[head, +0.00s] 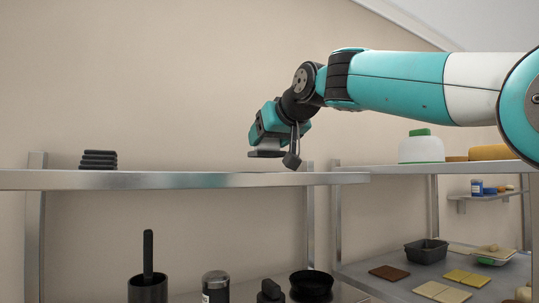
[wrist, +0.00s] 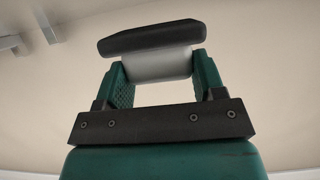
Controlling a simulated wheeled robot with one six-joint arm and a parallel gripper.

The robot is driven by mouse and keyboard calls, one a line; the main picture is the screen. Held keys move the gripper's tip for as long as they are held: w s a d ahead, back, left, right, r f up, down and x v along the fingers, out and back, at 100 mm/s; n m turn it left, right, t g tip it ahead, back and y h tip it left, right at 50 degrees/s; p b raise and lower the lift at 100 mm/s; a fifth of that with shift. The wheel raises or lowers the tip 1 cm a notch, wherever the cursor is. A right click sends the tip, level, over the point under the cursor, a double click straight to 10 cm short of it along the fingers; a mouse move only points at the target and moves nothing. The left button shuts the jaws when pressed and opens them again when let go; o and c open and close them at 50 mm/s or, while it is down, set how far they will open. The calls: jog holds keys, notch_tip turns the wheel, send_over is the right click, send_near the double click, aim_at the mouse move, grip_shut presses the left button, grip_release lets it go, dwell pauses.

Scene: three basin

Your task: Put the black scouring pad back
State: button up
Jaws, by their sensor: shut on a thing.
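My gripper (head: 267,146) is over the right part of the upper metal shelf in the head view. It is shut on a black pad (head: 264,154) with a pale grey grip, held flat just above the shelf level; I cannot tell whether it touches the shelf. In the wrist view my gripper (wrist: 161,68) has its green fingers on either side of the grey grip, and the black pad (wrist: 150,37) lies across beyond the fingertips, slightly tilted. A stack of several black pads (head: 98,159) sits on the upper shelf at the left, well apart from my gripper.
The upper shelf (head: 190,180) is bare between the stack and my gripper. Below stand a black holder with a handle (head: 148,288), a jar (head: 216,287) and a black bowl (head: 312,286). At the right, a white-and-green container (head: 421,147) and a dark tray (head: 426,251) occupy other shelves.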

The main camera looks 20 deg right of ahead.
aim_at(272, 150)
jog(key=shift+f, duration=1.6)
jog(key=shift+f, duration=0.15)
jog(key=o, duration=1.2)
jog(key=shift+c, duration=0.2)
jog(key=shift+r, duration=0.2)
